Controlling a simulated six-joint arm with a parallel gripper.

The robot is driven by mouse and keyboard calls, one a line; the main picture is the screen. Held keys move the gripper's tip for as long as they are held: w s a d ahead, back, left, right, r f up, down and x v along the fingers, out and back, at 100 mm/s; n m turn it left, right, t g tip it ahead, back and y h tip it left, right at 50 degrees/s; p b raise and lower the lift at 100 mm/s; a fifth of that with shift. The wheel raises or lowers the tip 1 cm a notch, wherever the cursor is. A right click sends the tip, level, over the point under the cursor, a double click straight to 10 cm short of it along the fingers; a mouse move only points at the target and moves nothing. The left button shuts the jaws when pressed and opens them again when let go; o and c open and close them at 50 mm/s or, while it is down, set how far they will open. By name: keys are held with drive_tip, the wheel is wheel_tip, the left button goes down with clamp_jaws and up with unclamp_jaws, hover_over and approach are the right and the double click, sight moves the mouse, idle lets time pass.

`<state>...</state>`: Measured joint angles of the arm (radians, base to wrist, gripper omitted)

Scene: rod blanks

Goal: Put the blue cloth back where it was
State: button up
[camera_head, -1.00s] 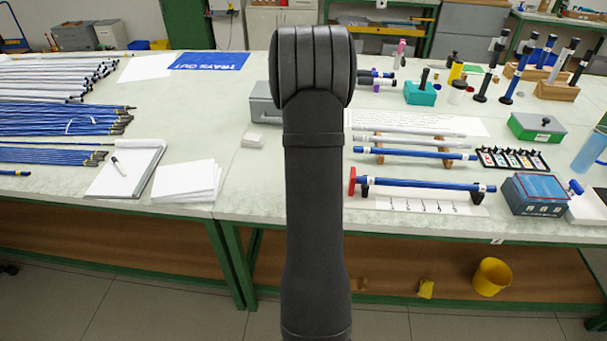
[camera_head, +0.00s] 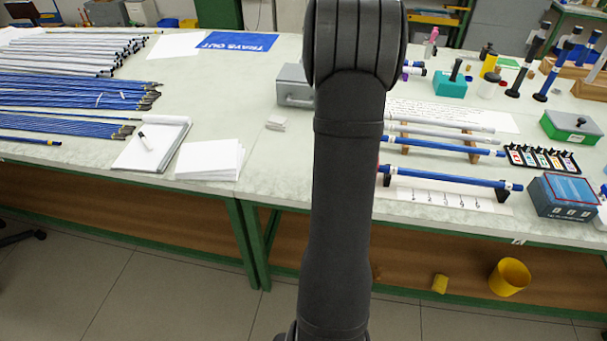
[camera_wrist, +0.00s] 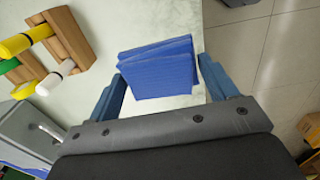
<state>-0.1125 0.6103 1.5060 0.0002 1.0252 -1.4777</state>
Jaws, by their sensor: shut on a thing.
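The blue cloth (camera_wrist: 158,58) shows in the wrist view as a folded, layered block. It sits between the two blue fingers of my gripper (camera_wrist: 162,72), which is shut on it. Pale worktop shows around the cloth; I cannot tell whether the cloth touches it. In the head view my dark arm rises through the middle and hides the gripper and the cloth.
In the wrist view a wooden rack (camera_wrist: 67,35) with yellow and white-tipped rods is at the upper left. The worktop edge lies right of the cloth. In the head view, blue rods (camera_head: 75,92), a notepad (camera_head: 152,145) and a blue box (camera_head: 562,196) lie on the worktop.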

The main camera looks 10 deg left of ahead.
drive_tip(key=shift+s+a, duration=0.2)
hover_over(296, 175)
wheel_tip(296, 175, down, 7)
drive_tip(key=shift+s+r, duration=0.1)
drive_tip(key=shift+r, duration=0.1)
drive_tip(key=shift+f, duration=1.95)
drive_tip(key=shift+f, duration=0.1)
drive_tip(key=o, duration=1)
drive_tip(key=shift+o, duration=0.2)
wheel_tip(296, 175, up, 12)
